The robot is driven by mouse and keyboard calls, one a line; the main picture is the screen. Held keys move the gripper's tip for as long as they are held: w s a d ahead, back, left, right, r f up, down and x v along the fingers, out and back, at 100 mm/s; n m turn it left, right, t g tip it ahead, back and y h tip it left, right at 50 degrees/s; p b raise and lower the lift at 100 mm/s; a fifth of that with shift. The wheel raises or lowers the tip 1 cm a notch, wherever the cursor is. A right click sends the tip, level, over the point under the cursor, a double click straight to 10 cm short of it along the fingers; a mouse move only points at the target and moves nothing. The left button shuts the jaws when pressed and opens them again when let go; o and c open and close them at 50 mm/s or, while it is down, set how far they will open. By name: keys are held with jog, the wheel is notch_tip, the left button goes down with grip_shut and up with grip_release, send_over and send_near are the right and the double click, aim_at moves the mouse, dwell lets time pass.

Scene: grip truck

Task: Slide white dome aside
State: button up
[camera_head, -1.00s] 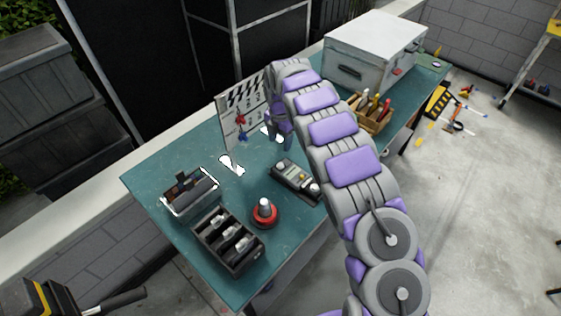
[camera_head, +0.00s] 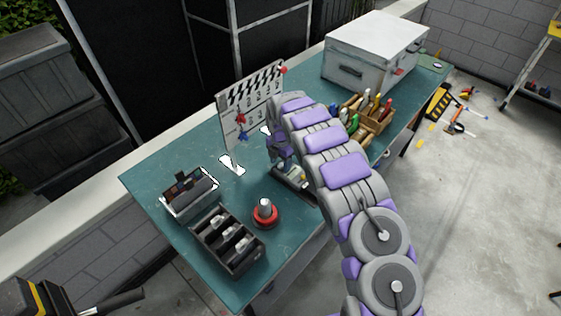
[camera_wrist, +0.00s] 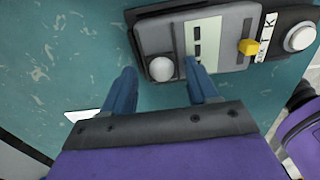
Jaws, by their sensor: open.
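A grey and black control box (camera_wrist: 218,72) lies on the teal table. A white dome (camera_wrist: 162,69) sits at its near left corner in the wrist view. The box also shows in the head view (camera_head: 297,190), partly hidden behind my gripper and arm, and the dome cannot be made out there. My gripper (camera_wrist: 160,69) is open and empty. Its two blue fingers point at the box, with the dome between the fingertips in the picture. Contact cannot be told. In the head view my gripper (camera_head: 280,158) is above the box's far end.
The box also carries a yellow switch (camera_wrist: 249,46) and a round white button (camera_wrist: 299,38). A red-based knob (camera_head: 265,212), a black tray (camera_head: 228,242) and a metal box (camera_head: 189,193) stand nearby. A clapper-like board (camera_head: 252,102) stands behind, and a wooden caddy (camera_head: 372,128) stands to the right.

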jog(key=shift+c, duration=0.3)
grip_shut()
dwell(0.3)
jog(key=shift+w+d+p, duration=0.65)
jog(key=shift+w+d, duration=0.45)
jog(key=shift+w, duration=0.25)
jog(key=shift+o, duration=0.3)
grip_release()
